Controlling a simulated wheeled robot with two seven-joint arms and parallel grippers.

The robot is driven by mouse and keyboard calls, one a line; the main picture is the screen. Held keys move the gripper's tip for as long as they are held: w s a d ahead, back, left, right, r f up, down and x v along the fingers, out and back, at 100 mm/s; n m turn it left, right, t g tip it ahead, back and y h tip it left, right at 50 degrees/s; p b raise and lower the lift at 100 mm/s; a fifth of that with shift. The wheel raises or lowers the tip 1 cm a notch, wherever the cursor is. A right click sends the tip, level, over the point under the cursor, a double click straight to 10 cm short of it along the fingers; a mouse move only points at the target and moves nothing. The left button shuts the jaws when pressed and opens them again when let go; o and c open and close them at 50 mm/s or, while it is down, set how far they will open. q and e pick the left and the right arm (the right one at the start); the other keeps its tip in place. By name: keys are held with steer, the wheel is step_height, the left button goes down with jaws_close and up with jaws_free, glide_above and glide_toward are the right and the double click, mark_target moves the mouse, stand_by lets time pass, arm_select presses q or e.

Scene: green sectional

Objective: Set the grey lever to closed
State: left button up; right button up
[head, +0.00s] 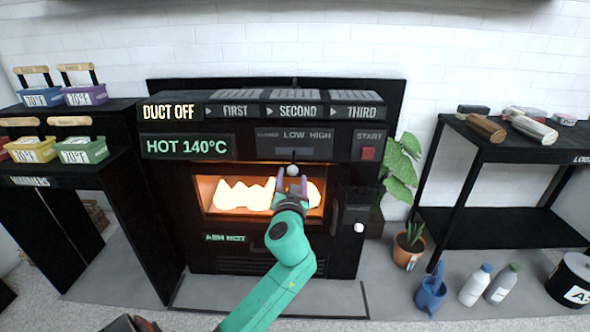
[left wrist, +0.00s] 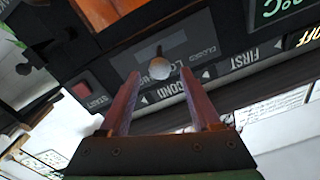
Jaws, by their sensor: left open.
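The grey lever ends in a round pale knob (head: 293,170) and sits on the front of the black stove, below a panel (head: 294,144) marked CLOSED, LOW and HIGH. In the head view the lever stands under the LOW mark. My left gripper (head: 291,186) is open just in front of the knob. In the left wrist view the knob (left wrist: 160,69) shows between the two fingertips (left wrist: 159,74), with space on both sides and no visible contact. The lever's base is partly hidden behind the knob. My right gripper is not in view.
A glowing fire window (head: 230,195) lies behind and below my left gripper. A red START button (head: 368,153) is to the right, and another white knob (head: 359,228) is lower right. A shelf with coloured boxes (head: 82,151) stands left; a log table (head: 500,150) stands right.

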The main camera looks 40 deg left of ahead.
mark_target(293, 164)
arm_select(q)
steer(key=x, duration=0.6)
steer(key=shift+w+a+b, duration=0.25)
steer(key=shift+a+b, duration=0.05)
steer(key=shift+b, duration=0.05)
jaws_close()
steer(key=shift+d+f, duration=0.1)
steer(key=shift+f, duration=0.05)
stand_by(0.7)
